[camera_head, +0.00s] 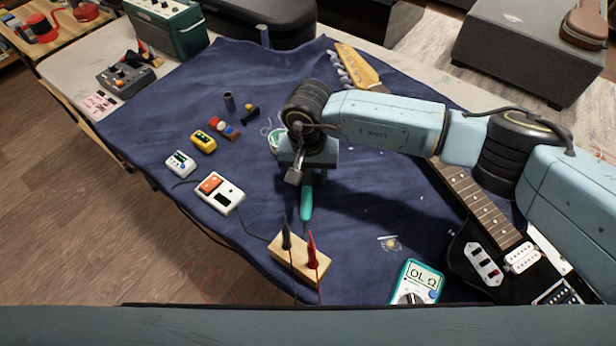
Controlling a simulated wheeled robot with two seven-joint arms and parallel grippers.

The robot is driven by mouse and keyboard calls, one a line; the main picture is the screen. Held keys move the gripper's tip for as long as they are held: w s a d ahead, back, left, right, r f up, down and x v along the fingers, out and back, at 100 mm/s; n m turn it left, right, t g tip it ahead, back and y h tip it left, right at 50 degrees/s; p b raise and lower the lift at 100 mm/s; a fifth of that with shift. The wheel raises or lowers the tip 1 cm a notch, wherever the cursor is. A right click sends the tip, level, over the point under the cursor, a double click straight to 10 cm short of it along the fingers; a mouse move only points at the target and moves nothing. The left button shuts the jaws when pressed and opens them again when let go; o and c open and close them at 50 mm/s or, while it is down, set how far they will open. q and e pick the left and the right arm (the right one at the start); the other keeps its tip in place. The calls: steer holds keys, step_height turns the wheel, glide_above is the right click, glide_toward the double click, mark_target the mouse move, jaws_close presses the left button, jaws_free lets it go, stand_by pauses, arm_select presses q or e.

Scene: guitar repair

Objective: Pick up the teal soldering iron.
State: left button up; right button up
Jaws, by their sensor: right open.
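The teal soldering iron (306,204) lies on the dark blue cloth near the middle of the table. My right gripper (303,178) is open, right above the far end of the visible handle. Its fingertips are mostly hidden by its own body, so I cannot tell whether they touch the iron. My left gripper is not in view.
A wooden block (288,262) with a black and a red probe stands just in front of the iron. A white device (221,192) lies to the left, a teal multimeter (417,281) at front right. A guitar (468,200) lies on the right, partly behind my arm.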

steer(key=c, duration=1)
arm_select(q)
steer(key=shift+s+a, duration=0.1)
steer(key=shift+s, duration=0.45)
arm_select(e)
steer(key=shift+r, duration=0.1)
